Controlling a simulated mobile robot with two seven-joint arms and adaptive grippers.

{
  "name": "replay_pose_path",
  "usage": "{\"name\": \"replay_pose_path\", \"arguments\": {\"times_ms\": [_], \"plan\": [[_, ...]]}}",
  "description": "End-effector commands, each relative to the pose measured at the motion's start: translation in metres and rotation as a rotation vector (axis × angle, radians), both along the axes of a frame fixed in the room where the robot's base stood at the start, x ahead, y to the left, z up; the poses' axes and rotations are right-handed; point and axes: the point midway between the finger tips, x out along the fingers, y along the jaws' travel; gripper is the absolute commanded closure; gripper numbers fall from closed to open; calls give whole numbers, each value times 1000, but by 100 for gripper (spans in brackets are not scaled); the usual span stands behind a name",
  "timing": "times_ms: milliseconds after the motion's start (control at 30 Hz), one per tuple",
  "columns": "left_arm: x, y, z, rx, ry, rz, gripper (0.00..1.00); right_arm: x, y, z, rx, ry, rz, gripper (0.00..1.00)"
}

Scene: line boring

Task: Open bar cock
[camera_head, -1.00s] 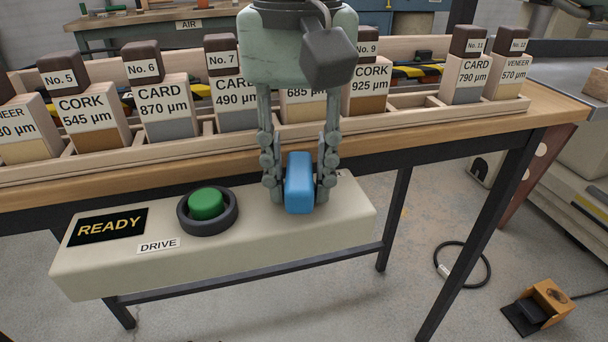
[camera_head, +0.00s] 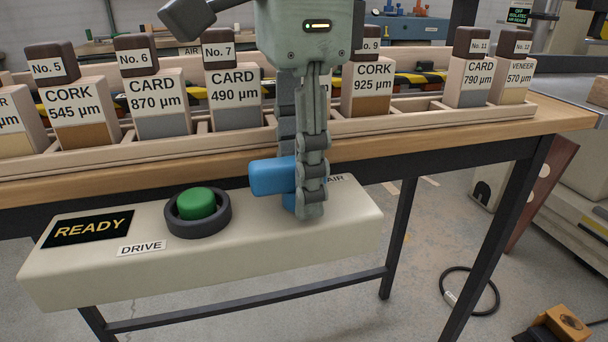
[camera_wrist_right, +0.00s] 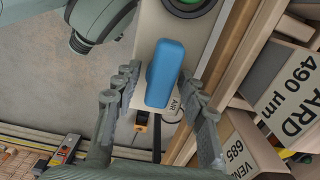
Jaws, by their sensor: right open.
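The bar cock has a blue handle (camera_head: 272,176), which stands at the right end of the cream control box (camera_head: 130,278) above an AIR label. The handle lies roughly along the box, its free end pointing left towards the green button. My right gripper (camera_head: 303,190) is around the handle from above, seen edge-on, and its near finger hides part of it. In the right wrist view, the blue handle (camera_wrist_right: 165,74) lies between the open fingers (camera_wrist_right: 160,82), with a visible gap on at least the left side. My left gripper is not in view.
A green button (camera_head: 196,203) in a dark ring, a DRIVE label and a READY display (camera_head: 88,228) are on the same box. Behind it, a wooden rack (camera_head: 405,105) of labelled blocks stands on the bench. A foot pedal (camera_head: 562,322) and a cable lie on the floor at right.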

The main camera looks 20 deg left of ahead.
Motion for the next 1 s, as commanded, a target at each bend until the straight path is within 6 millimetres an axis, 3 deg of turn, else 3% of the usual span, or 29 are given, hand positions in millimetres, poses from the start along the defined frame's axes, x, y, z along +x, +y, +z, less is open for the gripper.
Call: {"name": "replay_pose_path", "arguments": {"times_ms": [500, 1000], "plan": [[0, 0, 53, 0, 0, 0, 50, 0, 0, 68, 0, 0, 1, 59], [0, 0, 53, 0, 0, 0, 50, 0, 0, 69, 0, 0, 2, 59]]}}
